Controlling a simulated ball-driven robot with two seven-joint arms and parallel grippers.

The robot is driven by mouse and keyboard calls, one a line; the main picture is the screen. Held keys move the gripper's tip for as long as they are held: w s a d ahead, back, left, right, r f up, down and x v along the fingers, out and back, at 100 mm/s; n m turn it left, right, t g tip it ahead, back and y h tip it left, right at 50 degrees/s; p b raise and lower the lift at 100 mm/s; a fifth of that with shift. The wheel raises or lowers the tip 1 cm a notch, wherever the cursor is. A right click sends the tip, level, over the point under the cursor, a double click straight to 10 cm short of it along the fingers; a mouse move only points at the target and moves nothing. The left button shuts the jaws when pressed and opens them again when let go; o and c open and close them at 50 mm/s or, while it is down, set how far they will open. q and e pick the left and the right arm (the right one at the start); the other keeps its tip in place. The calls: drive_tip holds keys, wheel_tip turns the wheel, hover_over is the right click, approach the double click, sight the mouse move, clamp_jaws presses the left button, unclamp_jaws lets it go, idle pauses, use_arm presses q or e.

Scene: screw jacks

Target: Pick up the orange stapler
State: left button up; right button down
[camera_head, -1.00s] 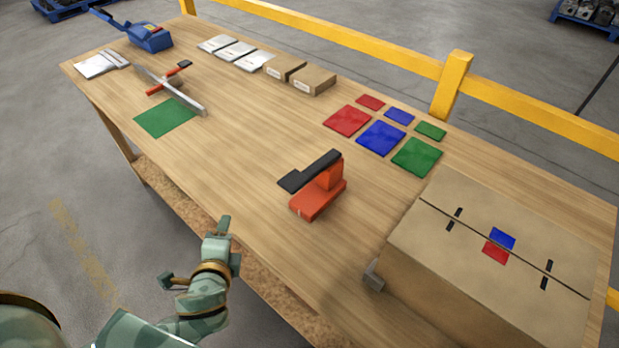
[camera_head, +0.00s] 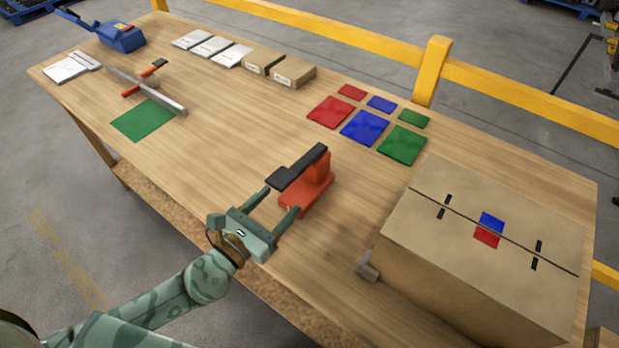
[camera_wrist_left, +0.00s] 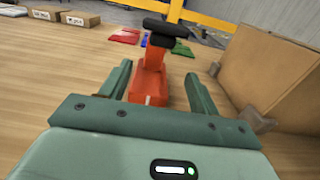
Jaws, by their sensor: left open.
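The orange stapler (camera_head: 312,190) with its black top arm stands on the wooden table near the front edge, left of the big cardboard box. My left gripper (camera_head: 277,202) is open, just in front of the stapler and pointing at it. In the left wrist view the orange stapler (camera_wrist_left: 150,78) shows ahead, between the two green fingers (camera_wrist_left: 157,82); the fingers are not closed on it. Whether they reach beside its body or stop short of it is hard to tell. My right gripper does not show.
A large cardboard box (camera_head: 430,225) stands right of the stapler, with a small grey block (camera_head: 368,268) at its corner. Red, blue and green squares (camera_head: 364,128) lie behind. Small boxes (camera_head: 294,74), a blue tool (camera_head: 122,38) and a green square (camera_head: 143,119) are farther left.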

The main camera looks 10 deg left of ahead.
sight(307, 185)
use_arm(q)
drive_tip(key=x, duration=1.1)
drive_tip(key=shift+w+a, duration=0.15)
drive_tip(key=shift+w, duration=0.25)
drive_tip(key=shift+s, duration=0.1)
drive_tip(key=shift+c, duration=0.3)
clamp_jaws()
drive_tip(key=shift+r, duration=0.15)
